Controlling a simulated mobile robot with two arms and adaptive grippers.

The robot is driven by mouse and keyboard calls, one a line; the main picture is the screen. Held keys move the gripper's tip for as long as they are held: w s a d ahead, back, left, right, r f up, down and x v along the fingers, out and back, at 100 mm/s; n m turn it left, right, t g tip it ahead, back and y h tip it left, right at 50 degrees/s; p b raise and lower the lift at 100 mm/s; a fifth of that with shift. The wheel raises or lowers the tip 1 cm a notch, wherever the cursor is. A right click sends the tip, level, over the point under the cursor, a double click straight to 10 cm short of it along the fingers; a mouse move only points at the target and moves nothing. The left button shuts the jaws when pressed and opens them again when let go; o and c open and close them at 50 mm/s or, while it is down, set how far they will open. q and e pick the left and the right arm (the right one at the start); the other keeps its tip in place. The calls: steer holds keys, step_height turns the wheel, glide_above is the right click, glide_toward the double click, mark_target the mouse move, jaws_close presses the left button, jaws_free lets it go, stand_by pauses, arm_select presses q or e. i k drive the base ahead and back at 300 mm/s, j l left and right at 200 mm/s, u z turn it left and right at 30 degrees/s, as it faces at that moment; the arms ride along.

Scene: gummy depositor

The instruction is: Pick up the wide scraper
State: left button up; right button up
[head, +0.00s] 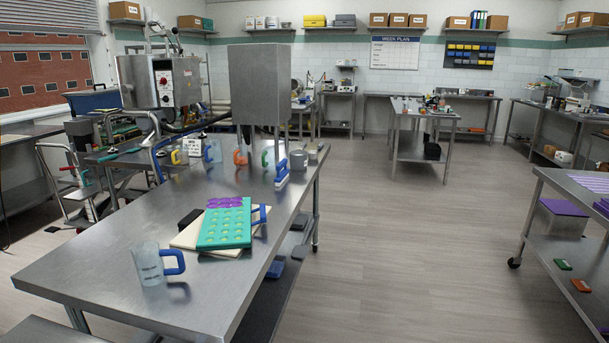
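I cannot tell for certain which thing is the wide scraper. A blue-handled tool with a pale edge (282,174) stands near the right edge of the steel table (110,262), toward its far end; it may be a scraper or a brush. Another blue handle (261,214) shows just right of the teal mould, and what it belongs to is partly hidden. Neither of my grippers is in view.
A clear jug with a blue handle (150,264) stands at the table's near end. A teal mould (226,224) with yellowish cavities lies on a pale board (187,236). Coloured-handled jugs and a grey cup (299,160) stand farther back. The floor right of the table is open.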

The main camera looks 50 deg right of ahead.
mark_target(282, 176)
steer(key=z, duration=1.45)
